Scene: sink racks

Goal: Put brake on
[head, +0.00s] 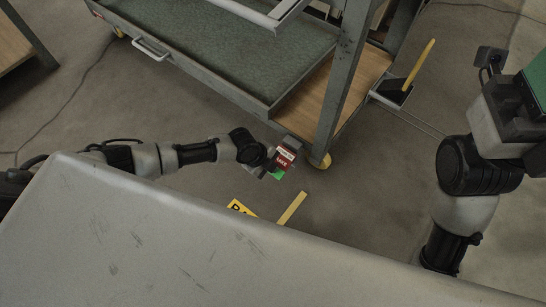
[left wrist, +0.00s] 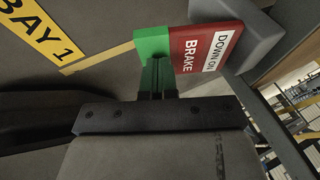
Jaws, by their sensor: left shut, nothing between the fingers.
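The brake pedal (head: 285,157) is a small red plate lettered "BRAKE" and "DOWN ON", with a green end, low by the caster at the cart's near corner. In the left wrist view the red plate (left wrist: 203,50) and its green end (left wrist: 153,42) are just ahead of my fingers. My left gripper (head: 269,171) is at the pedal, its shut fingertips (left wrist: 157,68) overlapping the green end in the picture. I cannot tell whether they touch it. My right arm (head: 466,165) shows at the right; its fingers are not visible.
The cart (head: 215,45) stands on yellow-wheeled casters (head: 321,161), with a steel post (head: 342,80) above the pedal. A yellow "BAY 1" floor sign (head: 240,207) and a yellow strip (head: 292,208) lie nearby. A grey surface (head: 180,245) fills the front. A yellow-handled tool (head: 420,62) stands at the cart's right.

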